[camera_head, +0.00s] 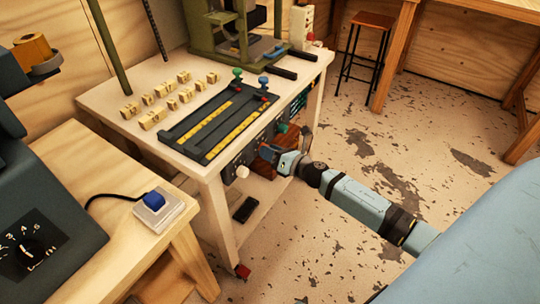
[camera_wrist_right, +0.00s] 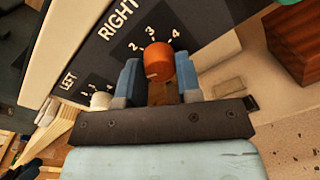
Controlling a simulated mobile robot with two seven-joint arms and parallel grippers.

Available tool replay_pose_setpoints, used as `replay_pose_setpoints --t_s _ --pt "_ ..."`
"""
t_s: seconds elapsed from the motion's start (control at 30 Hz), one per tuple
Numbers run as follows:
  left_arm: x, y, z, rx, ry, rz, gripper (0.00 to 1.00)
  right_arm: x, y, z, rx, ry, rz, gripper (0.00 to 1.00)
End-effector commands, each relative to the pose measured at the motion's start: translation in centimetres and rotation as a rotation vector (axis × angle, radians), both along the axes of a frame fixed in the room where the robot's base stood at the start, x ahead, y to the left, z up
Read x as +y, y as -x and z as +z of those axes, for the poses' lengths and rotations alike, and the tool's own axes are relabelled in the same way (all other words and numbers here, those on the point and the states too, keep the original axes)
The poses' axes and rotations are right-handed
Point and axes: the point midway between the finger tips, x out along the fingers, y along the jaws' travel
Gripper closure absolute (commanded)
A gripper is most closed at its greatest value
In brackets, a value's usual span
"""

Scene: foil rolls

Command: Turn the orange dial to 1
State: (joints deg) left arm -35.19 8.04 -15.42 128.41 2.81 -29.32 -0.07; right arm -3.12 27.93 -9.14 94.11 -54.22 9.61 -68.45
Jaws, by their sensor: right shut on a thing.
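The orange dial (camera_wrist_right: 158,62) sits on the dark panel under the word RIGHT in the right wrist view. The numbers 2, 3 and 4 show around its far side; the 1 is not visible, and I cannot make out a pointer mark. My right gripper (camera_wrist_right: 160,77) is shut on the orange dial, one blue finger on each side. In the head view my right gripper (camera_head: 272,154) is at the front face of the white table, and it largely hides the dial there. My left gripper is not in view.
A white dial (camera_wrist_right: 100,100) marked LEFT sits beside the orange one; it also shows in the head view (camera_head: 242,171). A dark brown-red block (camera_wrist_right: 295,40) is close by. The table (camera_head: 105,97) holds small lettered blocks and a green press. A stool (camera_head: 370,20) stands behind.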

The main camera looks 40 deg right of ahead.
Motion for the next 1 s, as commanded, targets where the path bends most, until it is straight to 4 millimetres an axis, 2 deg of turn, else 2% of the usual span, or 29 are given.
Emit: replay_pose_setpoints --t_s 0.3,0.83,0.87,0.93,0.97,1.0 --pt "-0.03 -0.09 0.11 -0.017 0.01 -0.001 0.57 0.02 0.04 -0.19 -0.043 0.107 0.0 0.92" --pt "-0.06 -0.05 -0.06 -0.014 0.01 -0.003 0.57 0.02 0.04 -0.11 -0.051 0.126 0.001 0.92" --pt "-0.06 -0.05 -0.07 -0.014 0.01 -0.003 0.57 0.02 0.03 -0.11 -0.051 0.126 0.001 0.63" --pt "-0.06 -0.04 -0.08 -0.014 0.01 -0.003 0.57 0.02 0.03 -0.1 -0.051 0.126 0.001 0.47" --pt "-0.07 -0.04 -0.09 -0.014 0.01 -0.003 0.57 0.02 0.03 -0.1 -0.051 0.126 0.001 0.42" --pt "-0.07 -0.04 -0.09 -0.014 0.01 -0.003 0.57 0.01 0.03 -0.09 -0.05 0.125 0.001 0.42"
